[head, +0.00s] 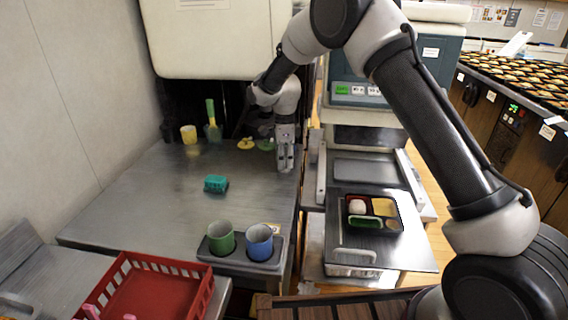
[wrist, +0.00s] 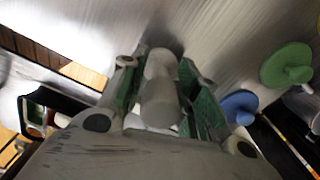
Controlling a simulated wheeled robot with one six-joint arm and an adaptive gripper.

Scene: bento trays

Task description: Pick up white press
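The white press (wrist: 160,90) is a pale, rounded form between my fingertips in the wrist view. Its lower part and base are hard to make out. In the head view my gripper (head: 284,165) points down at the right edge of the steel table, and the white press cannot be made out there. A green press (wrist: 288,65) and a blue press (wrist: 240,106) lie to the right in the wrist view.
A yellow press (head: 246,143), a yellow cup (head: 189,134) and a green-handled tool (head: 211,112) stand farther back. A teal block (head: 216,184) sits mid-table. A bento tray (head: 398,213) is at right.

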